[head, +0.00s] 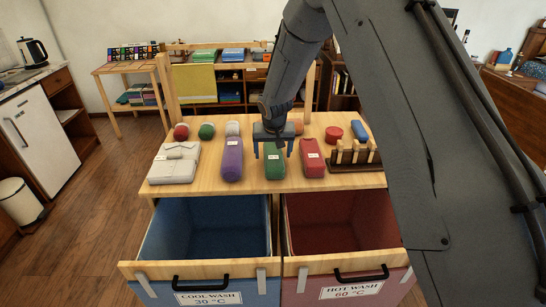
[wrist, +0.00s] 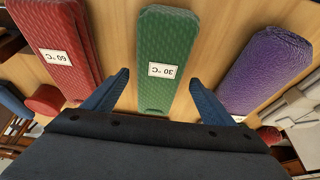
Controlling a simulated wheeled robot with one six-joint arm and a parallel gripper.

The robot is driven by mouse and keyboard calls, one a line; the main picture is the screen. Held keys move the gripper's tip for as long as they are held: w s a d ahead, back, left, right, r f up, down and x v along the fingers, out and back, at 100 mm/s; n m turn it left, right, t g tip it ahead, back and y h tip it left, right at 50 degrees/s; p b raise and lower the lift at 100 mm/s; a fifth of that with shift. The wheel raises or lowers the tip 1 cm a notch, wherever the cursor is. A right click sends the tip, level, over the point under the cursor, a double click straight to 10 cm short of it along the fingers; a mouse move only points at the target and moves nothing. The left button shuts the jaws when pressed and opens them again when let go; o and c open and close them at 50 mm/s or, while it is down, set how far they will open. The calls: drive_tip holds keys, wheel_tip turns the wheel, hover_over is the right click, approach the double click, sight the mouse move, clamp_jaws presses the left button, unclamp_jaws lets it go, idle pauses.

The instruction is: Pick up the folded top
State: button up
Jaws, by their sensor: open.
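The folded top seems to be the pale grey folded cloth (head: 175,163) with a small tag, lying at the left end of the wooden counter; its edge also shows at the right of the wrist view (wrist: 299,115). My gripper (head: 273,152) is open and empty, pointing down above the green folded cloth (head: 275,171). In the wrist view the green cloth (wrist: 168,50), labelled 30 °C, lies ahead between the two blue fingers. The purple cloth (head: 232,160) lies between the pale cloth and the green one. A red cloth (head: 312,160), labelled 60 °C, lies right of the green one.
Below the counter (head: 205,183), a blue cool-wash drawer (head: 205,225) and a red hot-wash drawer (head: 340,220) stand open. A wooden rack (head: 355,160) stands at the counter's right. Several small rolled items, including a green one (head: 206,131), line the back.

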sight(273, 152)
drive_tip(key=shift+x, duration=0.75)
drive_tip(key=c, duration=1.2)
drive_tip(key=shift+c, duration=0.2)
drive_tip(key=shift+r, duration=0.1)
wheel_tip(273, 152, up, 18)
drive_tip(key=b, duration=0.4)
